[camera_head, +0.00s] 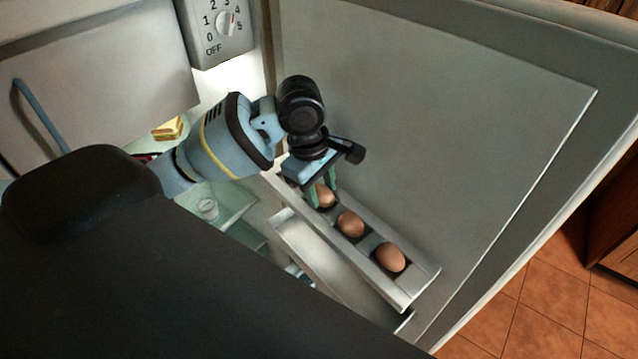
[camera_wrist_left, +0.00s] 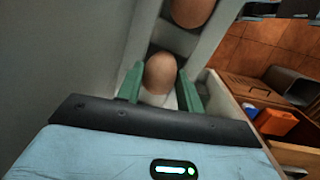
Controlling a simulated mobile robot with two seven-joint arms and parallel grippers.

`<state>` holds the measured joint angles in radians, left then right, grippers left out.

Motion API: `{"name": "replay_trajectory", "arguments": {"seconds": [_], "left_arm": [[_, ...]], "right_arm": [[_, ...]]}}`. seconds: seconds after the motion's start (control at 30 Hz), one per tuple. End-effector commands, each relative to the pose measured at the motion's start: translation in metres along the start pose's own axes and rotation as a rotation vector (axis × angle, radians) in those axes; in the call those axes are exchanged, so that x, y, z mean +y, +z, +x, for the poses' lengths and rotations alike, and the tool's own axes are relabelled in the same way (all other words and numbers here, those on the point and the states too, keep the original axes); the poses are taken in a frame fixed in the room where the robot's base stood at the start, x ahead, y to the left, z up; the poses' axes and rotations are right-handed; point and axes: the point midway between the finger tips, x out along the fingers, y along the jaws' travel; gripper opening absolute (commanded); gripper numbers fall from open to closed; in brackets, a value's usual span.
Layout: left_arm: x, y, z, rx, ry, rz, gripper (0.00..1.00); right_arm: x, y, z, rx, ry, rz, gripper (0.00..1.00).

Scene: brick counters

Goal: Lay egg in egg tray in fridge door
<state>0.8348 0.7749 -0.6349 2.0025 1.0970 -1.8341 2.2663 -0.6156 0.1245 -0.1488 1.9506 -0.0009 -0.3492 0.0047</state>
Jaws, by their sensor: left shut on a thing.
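My left gripper (camera_head: 327,189) has its green fingers on either side of a brown egg (camera_head: 325,197) at the near-left end of the egg tray (camera_head: 420,279) on the fridge door (camera_head: 440,130). In the left wrist view my left gripper (camera_wrist_left: 162,88) is shut on this egg (camera_wrist_left: 160,73), which is at the tray's level. Two more brown eggs sit in the tray, a middle one (camera_head: 350,223) and an end one (camera_head: 390,257). Part of the held egg is hidden by the fingers. My right gripper is not in view.
A lower door shelf (camera_head: 330,265) lies below the tray. The fridge interior holds a sandwich-like item (camera_head: 168,129) and a small jar (camera_head: 208,208) on a glass shelf. A dial panel (camera_head: 215,30) is at the top. The tiled floor (camera_head: 520,310) is clear at right.

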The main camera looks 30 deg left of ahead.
Motion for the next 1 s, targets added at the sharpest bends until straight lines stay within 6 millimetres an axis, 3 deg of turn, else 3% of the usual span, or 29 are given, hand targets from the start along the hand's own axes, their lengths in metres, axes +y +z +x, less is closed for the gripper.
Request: {"name": "replay_trajectory", "arguments": {"seconds": [0.67, 0.7, 0.83, 1.0], "left_arm": [[-0.002, -0.002, 0.014, 0.000, -0.004, 0.000, 0.28], [-0.003, -0.002, 0.015, 0.000, -0.006, 0.000, 0.39], [-0.004, -0.001, 0.016, 0.000, -0.011, 0.000, 0.56], [-0.005, -0.001, 0.018, -0.001, -0.019, 0.001, 0.58]], "right_arm": [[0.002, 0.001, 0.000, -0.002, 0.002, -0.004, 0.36], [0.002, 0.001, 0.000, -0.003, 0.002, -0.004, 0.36], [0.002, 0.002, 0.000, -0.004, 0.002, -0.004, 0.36], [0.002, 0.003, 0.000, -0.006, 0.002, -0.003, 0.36]]}}
